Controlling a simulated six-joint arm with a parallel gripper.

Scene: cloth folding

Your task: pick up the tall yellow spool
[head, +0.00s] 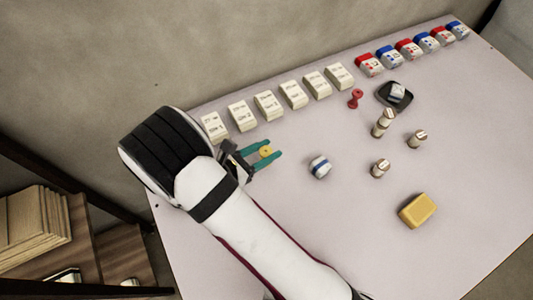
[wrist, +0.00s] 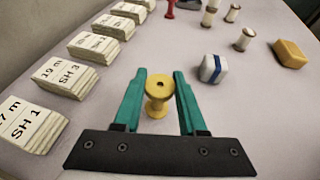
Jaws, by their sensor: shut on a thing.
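The yellow spool (wrist: 158,92) stands upright between the two green fingers of my gripper (wrist: 159,90) in the wrist view, with the hole in its top facing the camera. In the head view only a small yellow part of the spool (head: 266,152) shows between the fingertips of my gripper (head: 268,156). My gripper is shut on the spool. I cannot tell whether the spool's base touches the table.
A row of cream card stacks (head: 268,105) runs along the back edge, near my gripper. A white block with a blue band (head: 320,167) lies to the right. Several small cream spools (head: 380,168), a red spool (head: 355,98), a dark tray (head: 382,90) and a yellow block (head: 417,211) stand farther right.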

